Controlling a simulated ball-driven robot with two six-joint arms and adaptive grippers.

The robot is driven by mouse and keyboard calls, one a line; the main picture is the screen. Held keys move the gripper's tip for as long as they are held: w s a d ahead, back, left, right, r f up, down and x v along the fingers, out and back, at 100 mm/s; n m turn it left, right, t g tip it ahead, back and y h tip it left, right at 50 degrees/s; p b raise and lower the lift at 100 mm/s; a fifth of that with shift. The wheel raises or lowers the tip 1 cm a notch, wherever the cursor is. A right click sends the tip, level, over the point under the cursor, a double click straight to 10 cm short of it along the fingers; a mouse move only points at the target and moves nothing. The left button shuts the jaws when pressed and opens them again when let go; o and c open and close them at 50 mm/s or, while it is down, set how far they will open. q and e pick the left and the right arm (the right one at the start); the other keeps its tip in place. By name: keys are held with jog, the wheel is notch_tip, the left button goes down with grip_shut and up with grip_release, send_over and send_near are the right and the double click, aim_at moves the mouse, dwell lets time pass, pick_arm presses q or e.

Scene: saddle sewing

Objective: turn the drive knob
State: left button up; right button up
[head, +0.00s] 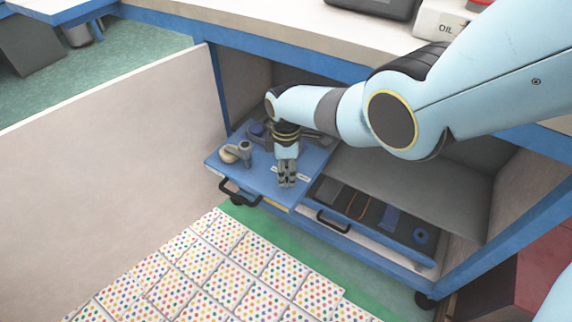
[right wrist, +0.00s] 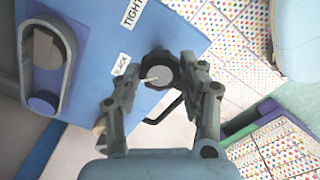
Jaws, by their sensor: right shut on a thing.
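The drive knob (right wrist: 160,70) is a round black knob with a pale pointer, on the blue board (right wrist: 95,100) near its edge in the right wrist view. My right gripper (right wrist: 161,77) has its two fingers on either side of the knob and is shut on it. In the head view my right gripper (head: 287,181) points down at the front of the blue board (head: 262,178) and hides the knob. A label reading TIGHT (right wrist: 133,12) and a smaller, partly legible label (right wrist: 121,64) are beside the knob. My left gripper is not in view.
A drawer with a black handle (head: 333,221) and several tools is open to the right. A pale panel (head: 110,165) stands at left. Dotted tiles (head: 225,260) cover the floor in front.

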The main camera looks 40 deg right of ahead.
aim_at(286, 173)
jog(key=shift+n, duration=0.7)
jog(key=o, duration=1.2)
jog(key=shift+c, duration=0.2)
jog(key=shift+r, duration=0.15)
notch_tip(286, 173, up, 12)
jog(key=shift+f, duration=0.2)
